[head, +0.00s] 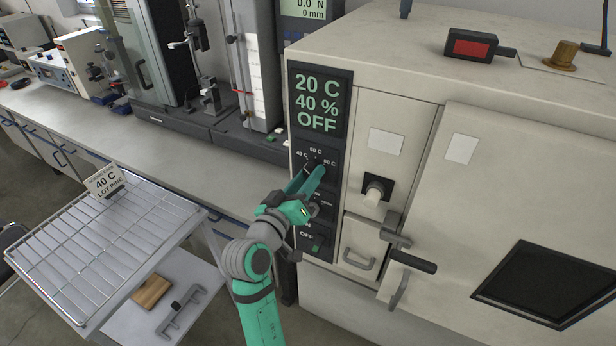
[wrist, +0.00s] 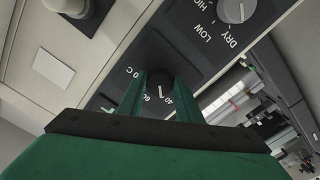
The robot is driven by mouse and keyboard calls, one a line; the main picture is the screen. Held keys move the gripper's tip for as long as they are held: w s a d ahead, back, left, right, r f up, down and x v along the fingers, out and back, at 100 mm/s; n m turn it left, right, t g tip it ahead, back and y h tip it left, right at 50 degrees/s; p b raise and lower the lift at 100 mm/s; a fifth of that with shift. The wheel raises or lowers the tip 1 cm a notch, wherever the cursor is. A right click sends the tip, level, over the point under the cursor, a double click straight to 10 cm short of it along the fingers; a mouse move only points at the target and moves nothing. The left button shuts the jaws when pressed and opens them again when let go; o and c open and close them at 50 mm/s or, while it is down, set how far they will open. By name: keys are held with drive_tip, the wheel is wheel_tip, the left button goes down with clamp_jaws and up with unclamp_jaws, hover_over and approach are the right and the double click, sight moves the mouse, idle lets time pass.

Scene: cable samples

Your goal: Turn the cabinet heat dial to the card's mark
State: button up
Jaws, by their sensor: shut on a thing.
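The heat dial is a small dark knob on the cabinet's (head: 400,115) black control panel, with 40, 60 and 80 C printed around it. My gripper (head: 317,170) reaches it, partly hiding it in the head view. In the wrist view my gripper's fingers (wrist: 160,95) stand on both sides of the dial (wrist: 159,77) and are shut on it. The dial's white pointer line appears between the 60 and 40 labels, nearer 40; the fingers partly cover the labels. The card (head: 105,182) reads 40 C, LOT PINE. The cabinet display (head: 318,103) reads 20 C, 40 %, OFF.
Another dial (wrist: 236,8), marked DRY, LOW and HIGH, is beside the heat dial. A green switch (head: 316,248) by OFF is below. A knob (head: 375,192) and door handles (head: 398,262) stick out at right. The card stands on a wire rack (head: 100,245) at left.

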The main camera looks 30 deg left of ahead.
drive_tip(key=shift+n, duration=1.1)
drive_tip(key=o, duration=1)
drive_tip(key=shift+o, duration=0.2)
drive_tip(key=s, duration=1.1)
